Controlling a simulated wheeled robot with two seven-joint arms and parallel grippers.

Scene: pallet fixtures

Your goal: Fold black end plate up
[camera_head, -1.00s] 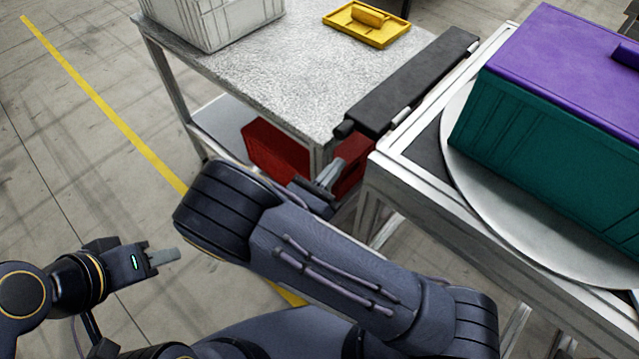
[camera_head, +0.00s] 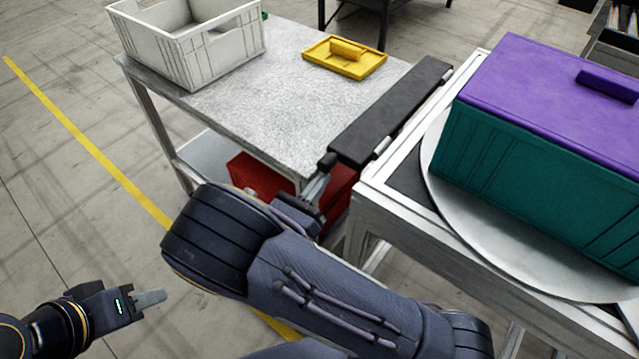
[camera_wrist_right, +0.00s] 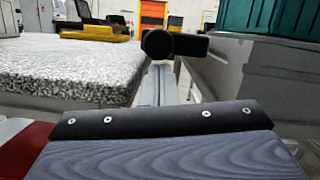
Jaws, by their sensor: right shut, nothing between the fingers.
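The black end plate (camera_head: 392,112) is a long dark flap along the left side of the grey-framed fixture table (camera_head: 376,192), with hinges on its inner edge. It lies folded outward, roughly flat. My right gripper (camera_head: 320,180) is shut and empty, just below the near end of the plate. In the right wrist view my right fingers (camera_wrist_right: 157,84) point forward under the plate's dark rounded end (camera_wrist_right: 157,43); I cannot tell whether they touch it.
A teal crate (camera_head: 530,180) with a purple lid (camera_head: 550,85) stands on a round turntable (camera_head: 475,225). A speckled worktable (camera_head: 270,75) beside the plate holds a white crate (camera_head: 195,45) and a yellow tray (camera_head: 345,57). A red bin (camera_head: 262,178) sits beneath.

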